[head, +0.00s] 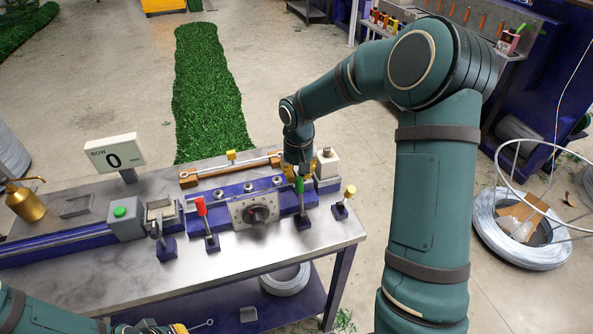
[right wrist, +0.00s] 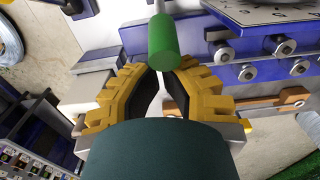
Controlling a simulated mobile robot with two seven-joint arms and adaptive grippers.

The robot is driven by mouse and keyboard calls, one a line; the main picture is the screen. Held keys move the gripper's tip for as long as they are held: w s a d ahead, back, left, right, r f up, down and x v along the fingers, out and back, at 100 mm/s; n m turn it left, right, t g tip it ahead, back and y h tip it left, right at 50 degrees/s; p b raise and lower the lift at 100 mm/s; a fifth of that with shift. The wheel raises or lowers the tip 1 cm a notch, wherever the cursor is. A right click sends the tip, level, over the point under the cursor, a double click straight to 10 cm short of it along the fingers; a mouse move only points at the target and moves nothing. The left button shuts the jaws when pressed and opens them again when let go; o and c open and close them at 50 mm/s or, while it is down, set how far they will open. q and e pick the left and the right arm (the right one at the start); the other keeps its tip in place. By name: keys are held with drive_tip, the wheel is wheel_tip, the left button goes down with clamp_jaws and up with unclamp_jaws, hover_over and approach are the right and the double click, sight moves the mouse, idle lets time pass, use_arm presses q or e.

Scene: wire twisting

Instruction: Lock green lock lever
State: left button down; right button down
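The green lock lever (head: 299,186) stands roughly upright on a blue base at the right part of the workbench. My right gripper (head: 303,168) is right above and behind it. In the right wrist view the green handle (right wrist: 163,38) lies just beyond the fingertips of the right gripper (right wrist: 168,72). The yellow fingers are apart, with a gap between their dark pads, and nothing is clamped.
A grey lever (head: 158,234) and a green-button box (head: 124,218) are further left. A wire rod on a wooden rack (head: 232,170) lies behind. Bare tabletop (head: 250,251) is in front.

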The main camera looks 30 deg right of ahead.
use_arm(q)
drive_tip(key=shift+f, duration=0.15)
